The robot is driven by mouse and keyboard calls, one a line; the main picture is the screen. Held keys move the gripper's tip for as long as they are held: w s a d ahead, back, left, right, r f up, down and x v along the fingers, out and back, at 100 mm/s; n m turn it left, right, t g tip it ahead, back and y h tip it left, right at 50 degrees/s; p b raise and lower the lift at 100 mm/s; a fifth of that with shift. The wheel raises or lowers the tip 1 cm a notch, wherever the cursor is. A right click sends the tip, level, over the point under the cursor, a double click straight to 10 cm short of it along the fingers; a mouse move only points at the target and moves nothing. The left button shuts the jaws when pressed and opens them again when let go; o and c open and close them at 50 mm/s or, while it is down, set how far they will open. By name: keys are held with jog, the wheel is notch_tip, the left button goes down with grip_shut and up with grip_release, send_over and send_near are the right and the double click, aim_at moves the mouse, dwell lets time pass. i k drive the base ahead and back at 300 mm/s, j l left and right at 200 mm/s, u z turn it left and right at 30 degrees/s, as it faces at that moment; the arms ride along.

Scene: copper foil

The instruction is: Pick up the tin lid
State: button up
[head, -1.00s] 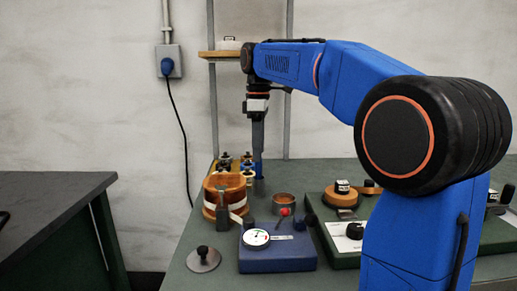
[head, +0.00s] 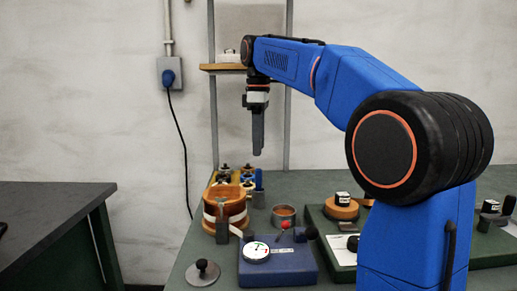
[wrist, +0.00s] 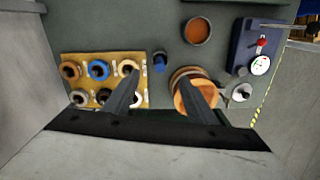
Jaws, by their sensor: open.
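The tin lid, a flat grey disc with a black knob (head: 203,270), lies on the bench near its front left corner, left of the blue gauge block. It also shows in the wrist view (wrist: 242,93), at the right beside the gauge block. My gripper (head: 258,152) hangs pointing down over the back of the bench, well behind and above the lid. Its two fingers (wrist: 160,82) are apart in the wrist view, with nothing seen between them but bench and things below.
A copper foil roll (head: 226,212) stands between gripper and lid. Near it are a blue upright piece (head: 259,187), a board of several spools (wrist: 67,92), a copper-coloured tin (head: 284,215) and the blue gauge block (head: 277,264). A green-based device (head: 340,245) is right.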

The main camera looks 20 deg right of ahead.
aim_at(202, 273)
jog(key=k, duration=1)
